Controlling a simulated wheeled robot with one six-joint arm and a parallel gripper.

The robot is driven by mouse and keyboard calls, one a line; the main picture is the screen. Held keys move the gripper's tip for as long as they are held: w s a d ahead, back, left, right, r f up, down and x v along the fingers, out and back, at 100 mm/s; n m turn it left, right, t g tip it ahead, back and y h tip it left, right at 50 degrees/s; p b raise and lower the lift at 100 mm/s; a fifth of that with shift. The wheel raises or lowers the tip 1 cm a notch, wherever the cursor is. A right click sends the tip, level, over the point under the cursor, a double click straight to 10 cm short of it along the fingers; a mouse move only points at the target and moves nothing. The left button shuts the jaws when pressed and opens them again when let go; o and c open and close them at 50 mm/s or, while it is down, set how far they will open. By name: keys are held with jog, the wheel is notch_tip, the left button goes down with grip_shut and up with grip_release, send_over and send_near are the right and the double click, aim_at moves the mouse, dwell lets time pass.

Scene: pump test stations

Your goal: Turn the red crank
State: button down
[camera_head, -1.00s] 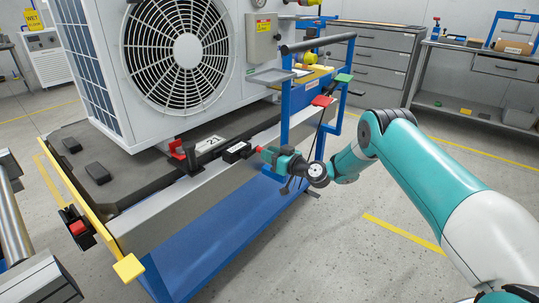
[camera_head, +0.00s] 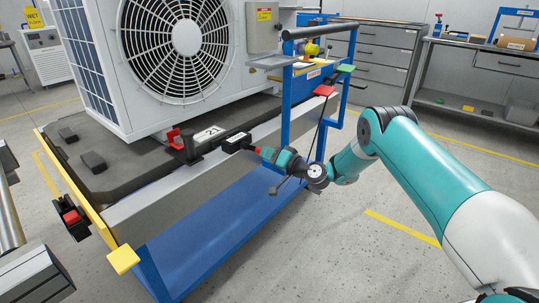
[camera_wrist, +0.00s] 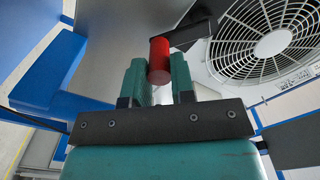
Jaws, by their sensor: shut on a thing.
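The red crank handle (camera_wrist: 159,60) is a short red cylinder seen between the two teal fingers of my gripper (camera_wrist: 158,80) in the wrist view. A dark crank arm (camera_wrist: 193,33) runs from it to the upper right. In the head view, my gripper (camera_head: 261,156) is at the front edge of the bench, just right of a black box with a white label (camera_head: 237,142). A little of the red handle (camera_head: 252,148) shows there. My gripper is shut on the handle; its fingers hide part of it.
A large white fan unit (camera_head: 180,45) stands on the dark bench top (camera_head: 85,152) behind the crank. Grey floor is open at front right.

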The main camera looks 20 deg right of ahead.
jog(key=shift+s+a+f+m, duration=0.2)
jog(key=shift+f+m, duration=0.15)
jog(key=shift+m, duration=0.55)
jog(key=c, duration=1)
grip_release()
jog(key=shift+o, duration=0.2)
